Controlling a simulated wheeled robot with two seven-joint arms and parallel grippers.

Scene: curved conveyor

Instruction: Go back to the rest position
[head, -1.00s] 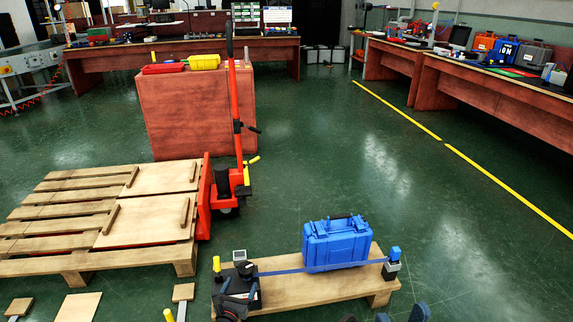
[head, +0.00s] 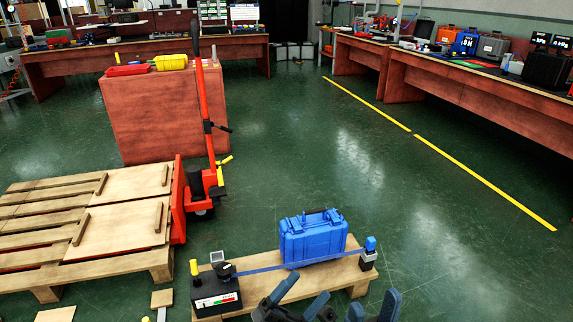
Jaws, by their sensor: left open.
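My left gripper (head: 302,297) is at the bottom centre, in front of the low wooden bench. Its dark fingers are apart with nothing seen between them. My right gripper (head: 373,307) is just to its right at the bottom edge. Its fingers also stand apart and look empty; its lower part is cut off by the frame. A blue case (head: 313,238) stands upright on the bench (head: 336,275), behind my grippers, with a blue strap running across its front. A black device (head: 216,292) with a knob sits at the bench's left end.
A small post with a blue top (head: 369,253) stands at the bench's right end. A wooden pallet (head: 60,268) and a red pallet jack (head: 180,205) are at left. A reddish cabinet (head: 150,115) stands behind. Green floor (head: 400,220) is open at right, up to the workbenches.

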